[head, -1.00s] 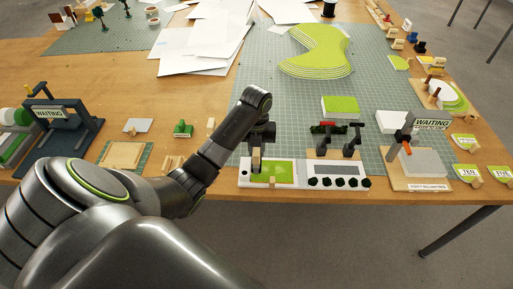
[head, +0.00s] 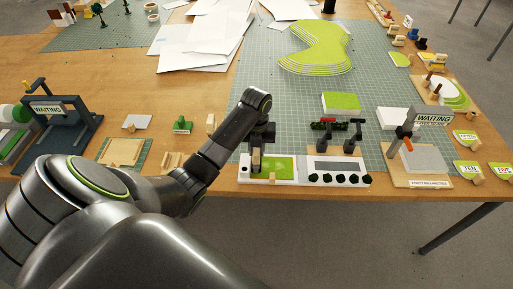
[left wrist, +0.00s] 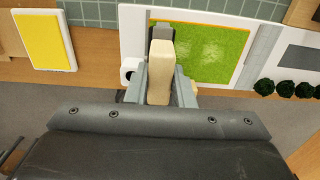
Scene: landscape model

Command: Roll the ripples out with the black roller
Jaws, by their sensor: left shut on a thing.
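A white tray (head: 245,170) lies at the table's front edge with a bright green panel (head: 284,164) set in it. In the left wrist view the green panel (left wrist: 217,58) looks glossy and slightly mottled. My left gripper (head: 256,160) is at the panel's left end. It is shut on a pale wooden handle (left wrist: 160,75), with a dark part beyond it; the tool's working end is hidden. My right gripper is out of view.
A yellow pad (left wrist: 44,39) lies left of the tray in the wrist view.

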